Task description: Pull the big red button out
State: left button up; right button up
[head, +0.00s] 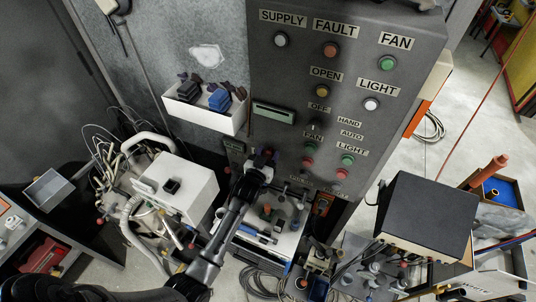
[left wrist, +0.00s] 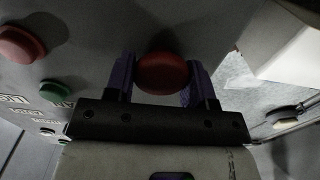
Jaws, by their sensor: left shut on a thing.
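The big red button (left wrist: 163,74) shows in the left wrist view, a round red cap on the grey panel. The two purple fingers of my left gripper (left wrist: 161,82) stand on either side of it and are shut on it. In the head view my left gripper (head: 262,164) reaches up to the lower left of the grey control panel (head: 385,25). There the arm and gripper hide most of the button. My right gripper does not show in either view.
Green and red buttons (head: 348,160) sit on the panel right of my gripper. A white bin (head: 196,116) with dark and blue items hangs on the left. A white box (head: 178,190) with hoses stands below it. A cluttered bench lies below the panel.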

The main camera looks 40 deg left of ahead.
pick_arm(q)
jog(key=shift+s+d+r+p, duration=0.1)
jog(key=shift+s+d+p, duration=0.1)
jog(key=shift+s+p, duration=0.35)
jog(key=o, duration=0.9)
jog(key=shift+c, duration=0.2)
jog(key=o, duration=0.3)
jog(key=shift+s, duration=0.15)
jog(key=shift+o, duration=0.5)
